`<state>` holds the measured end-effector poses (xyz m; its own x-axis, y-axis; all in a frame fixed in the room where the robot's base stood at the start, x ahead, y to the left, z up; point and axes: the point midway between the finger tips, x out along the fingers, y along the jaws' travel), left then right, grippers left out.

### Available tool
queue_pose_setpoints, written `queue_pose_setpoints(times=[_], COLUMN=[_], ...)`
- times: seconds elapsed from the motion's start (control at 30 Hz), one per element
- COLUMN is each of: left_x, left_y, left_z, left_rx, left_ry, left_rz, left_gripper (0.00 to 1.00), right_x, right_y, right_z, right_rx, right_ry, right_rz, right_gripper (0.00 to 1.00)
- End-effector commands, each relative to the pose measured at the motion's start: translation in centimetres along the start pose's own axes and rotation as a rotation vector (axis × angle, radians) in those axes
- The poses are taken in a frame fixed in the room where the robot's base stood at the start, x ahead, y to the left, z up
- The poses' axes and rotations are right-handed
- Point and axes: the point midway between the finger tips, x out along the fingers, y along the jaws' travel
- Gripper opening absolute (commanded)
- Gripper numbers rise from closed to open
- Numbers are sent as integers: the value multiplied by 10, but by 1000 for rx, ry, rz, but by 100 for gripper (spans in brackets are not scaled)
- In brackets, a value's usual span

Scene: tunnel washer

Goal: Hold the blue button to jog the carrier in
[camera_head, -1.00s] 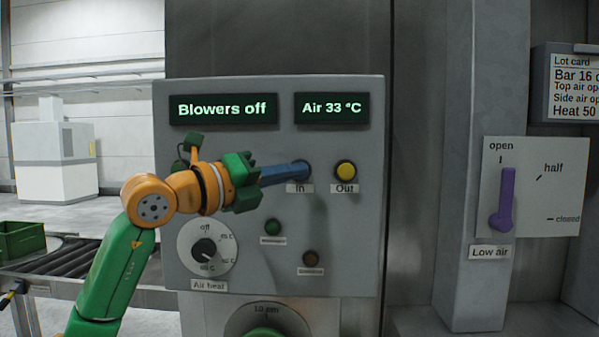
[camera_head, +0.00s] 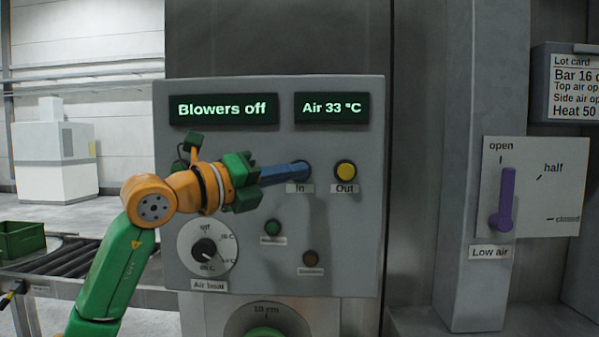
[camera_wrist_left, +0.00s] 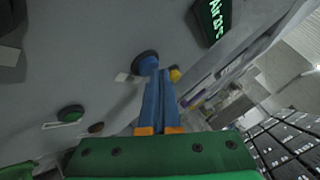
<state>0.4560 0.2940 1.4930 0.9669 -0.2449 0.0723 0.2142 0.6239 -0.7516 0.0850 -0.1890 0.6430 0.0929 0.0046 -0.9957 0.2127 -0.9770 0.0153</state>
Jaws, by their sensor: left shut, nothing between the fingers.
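The grey control panel (camera_head: 345,240) fills the middle of the head view. My left gripper (camera_head: 303,169) is shut and empty, its blue fingers pointing at the "In" button, with the tips at the button. The blue button itself is mostly hidden behind the fingertips in the head view. In the left wrist view, the blue button (camera_wrist_left: 147,62) with its dark ring shows just beyond the tips of my left gripper (camera_wrist_left: 156,75). The fingertips appear to touch it; how far it is pressed I cannot tell. The carrier is not visible. My right gripper is not in view.
The yellow "Out" button (camera_head: 345,171) is close to the right. Displays read "Blowers off" (camera_head: 223,109) and "Air 33 °C" (camera_head: 332,108). Below are the air heat dial (camera_head: 206,247), a green button (camera_head: 273,227) and a brown one (camera_head: 311,258). A purple lever (camera_head: 502,203) points to "open".

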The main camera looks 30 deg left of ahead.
Motion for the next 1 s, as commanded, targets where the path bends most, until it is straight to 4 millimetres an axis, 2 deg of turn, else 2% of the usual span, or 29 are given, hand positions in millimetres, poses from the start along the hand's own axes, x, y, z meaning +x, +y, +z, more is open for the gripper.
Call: queue_pose_setpoints(times=[0.3,1.0], left_x=[-1,-19], left_y=[0,-12], left_z=[-1,-15], left_rx=[1,1], left_ry=[0,0], left_rz=[0,-2], left_gripper=[0,0], right_x=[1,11], right_y=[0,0], right_z=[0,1], right_rx=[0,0], right_ry=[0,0], right_rz=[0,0], right_gripper=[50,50])
